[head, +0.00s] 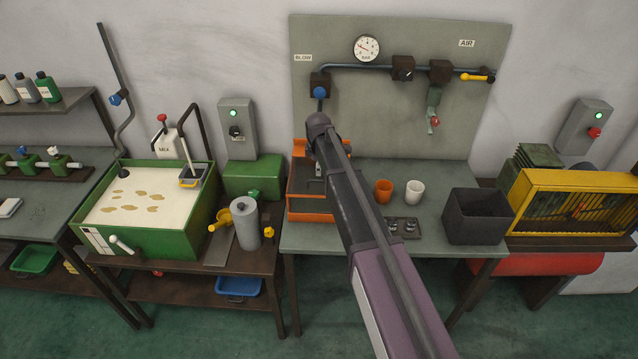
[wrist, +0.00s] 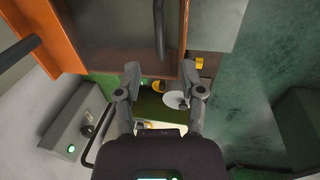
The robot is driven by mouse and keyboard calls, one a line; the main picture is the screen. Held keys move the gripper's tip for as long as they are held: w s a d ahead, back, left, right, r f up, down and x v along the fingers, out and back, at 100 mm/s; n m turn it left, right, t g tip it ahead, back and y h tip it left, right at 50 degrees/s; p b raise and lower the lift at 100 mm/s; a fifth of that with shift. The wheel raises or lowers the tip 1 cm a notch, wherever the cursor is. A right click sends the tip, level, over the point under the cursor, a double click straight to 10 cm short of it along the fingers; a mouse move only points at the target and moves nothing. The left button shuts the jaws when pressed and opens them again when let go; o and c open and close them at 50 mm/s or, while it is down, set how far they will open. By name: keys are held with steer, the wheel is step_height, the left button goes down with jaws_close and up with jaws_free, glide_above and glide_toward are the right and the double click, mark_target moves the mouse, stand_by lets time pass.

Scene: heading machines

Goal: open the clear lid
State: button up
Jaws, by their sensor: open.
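An orange-framed box (head: 308,206) stands on the middle bench in the head view, partly covered by my arm. In the wrist view, a smooth brownish panel edged in orange fills the upper middle, with a dark bar handle (wrist: 160,30) on it. This looks like the clear lid (wrist: 115,30), though I cannot tell its exact tilt. My gripper (wrist: 160,82) is open and empty, its two fingers spread below the handle in the picture. I see no contact with the handle. In the head view my gripper is mostly hidden behind my arm.
Orange cup (head: 383,191), white cup (head: 415,192) and dark bin (head: 478,216) stand right of the box. A grey cylinder (head: 245,224) and green box (head: 252,177) are left. A board with pipe and gauge (head: 367,48) rises behind. Green floor is free in front.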

mark_target(319, 181)
steer(key=shift+w+f+b, duration=0.2)
steer(key=shift+f+b, duration=0.75)
steer(key=shift+f, duration=0.1)
steer(key=shift+w+f+b, duration=0.25)
steer(key=shift+f+b, duration=0.75)
steer(key=shift+f, duration=0.1)
steer(key=shift+w+f+b, duration=0.2)
steer(key=shift+f+b, duration=0.75)
steer(key=shift+f, duration=0.1)
steer(key=shift+c, duration=0.2)
jaws_close()
